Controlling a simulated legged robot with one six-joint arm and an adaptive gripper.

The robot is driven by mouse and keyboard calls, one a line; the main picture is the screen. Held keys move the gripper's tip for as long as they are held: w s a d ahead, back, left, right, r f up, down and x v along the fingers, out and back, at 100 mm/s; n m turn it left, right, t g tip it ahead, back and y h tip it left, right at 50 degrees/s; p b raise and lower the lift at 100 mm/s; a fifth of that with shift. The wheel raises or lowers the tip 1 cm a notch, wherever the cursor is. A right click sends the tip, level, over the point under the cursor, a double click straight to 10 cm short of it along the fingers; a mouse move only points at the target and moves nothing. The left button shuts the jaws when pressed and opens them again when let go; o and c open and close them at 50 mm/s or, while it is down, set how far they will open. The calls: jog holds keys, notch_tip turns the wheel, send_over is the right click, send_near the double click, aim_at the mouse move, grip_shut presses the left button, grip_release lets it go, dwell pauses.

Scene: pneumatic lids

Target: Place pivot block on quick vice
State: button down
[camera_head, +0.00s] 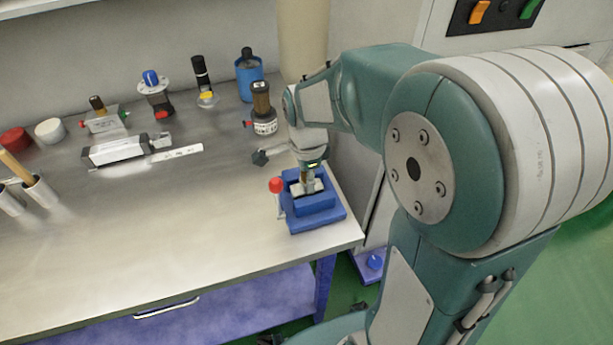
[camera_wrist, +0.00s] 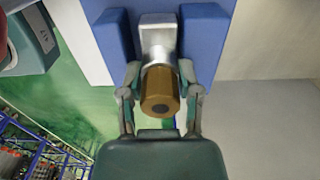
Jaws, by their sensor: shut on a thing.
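The quick vice (camera_head: 318,215) is a blue block with a red ball-ended lever (camera_head: 276,186) at the front right corner of the bench. The pivot block (camera_wrist: 158,42) has a silver body and a brass round part. In the wrist view it lies between the two blue jaws of the vice (camera_wrist: 113,38). My gripper (camera_wrist: 160,74) is shut on the pivot block, with one finger on each side of the brass part. In the head view my gripper (camera_head: 311,168) points down over the vice. I cannot tell whether the block touches the vice floor.
The steel bench (camera_head: 170,235) is clear at the front. A white pneumatic cylinder (camera_head: 117,150), other valves and a red cap (camera_head: 15,139) stand further left. The bench edge is close to the vice.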

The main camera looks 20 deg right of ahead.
jog(key=shift+s+d+f, duration=0.15)
jog(key=shift+d+f, duration=0.1)
jog(key=shift+f, duration=0.1)
jog(key=c, duration=0.6)
grip_release()
jog(key=shift+f, duration=0.1)
jog(key=o, duration=0.3)
jog(key=shift+f, duration=0.1)
